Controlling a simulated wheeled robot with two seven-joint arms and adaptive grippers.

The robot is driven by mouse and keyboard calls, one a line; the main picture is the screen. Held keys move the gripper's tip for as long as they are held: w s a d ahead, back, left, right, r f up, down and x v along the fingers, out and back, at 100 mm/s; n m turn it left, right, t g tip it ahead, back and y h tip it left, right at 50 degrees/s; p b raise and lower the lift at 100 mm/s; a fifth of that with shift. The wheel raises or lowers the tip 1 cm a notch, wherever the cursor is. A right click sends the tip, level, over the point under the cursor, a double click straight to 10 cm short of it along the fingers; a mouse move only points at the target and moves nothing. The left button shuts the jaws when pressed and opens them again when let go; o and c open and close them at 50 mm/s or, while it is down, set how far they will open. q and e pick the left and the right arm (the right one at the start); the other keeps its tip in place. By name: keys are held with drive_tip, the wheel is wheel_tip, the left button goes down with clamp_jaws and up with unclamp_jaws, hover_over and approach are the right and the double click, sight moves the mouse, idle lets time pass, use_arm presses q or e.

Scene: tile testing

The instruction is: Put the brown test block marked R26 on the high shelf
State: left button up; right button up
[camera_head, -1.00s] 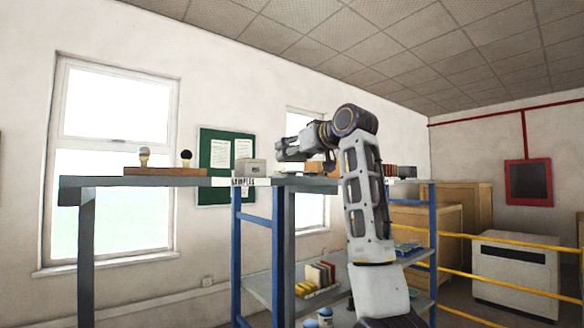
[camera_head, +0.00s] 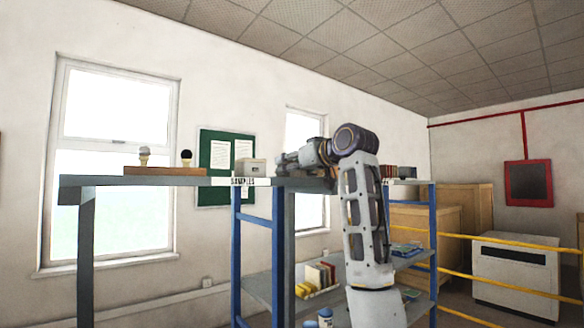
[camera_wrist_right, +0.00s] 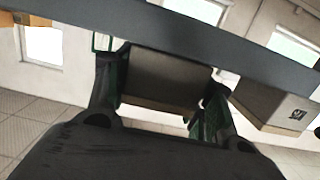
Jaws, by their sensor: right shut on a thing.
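The high shelf (camera_head: 150,181) is a long grey board with a "SAMPLES" label on its front edge. Its edge also crosses the top of the right wrist view (camera_wrist_right: 190,35). My right gripper (camera_head: 283,161) is low over the shelf's right part. In the right wrist view its two fingers (camera_wrist_right: 158,88) are shut on a brown block (camera_wrist_right: 165,80), close beside the shelf board. I cannot tell whether the block touches the shelf. Its R26 mark does not show, and I cannot make out the block in the head view. My left gripper is not in view.
A small beige box (camera_head: 252,167) stands on the shelf just left of my gripper. Further left is a wooden base (camera_head: 164,171) with two knobbed items. Dark items (camera_head: 390,172) stand on the far right top. Lower shelves hold books (camera_head: 317,276).

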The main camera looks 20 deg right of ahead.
drive_tip(key=shift+f, duration=0.1)
drive_tip(key=o, duration=1.1)
drive_tip(key=shift+o, duration=1.6)
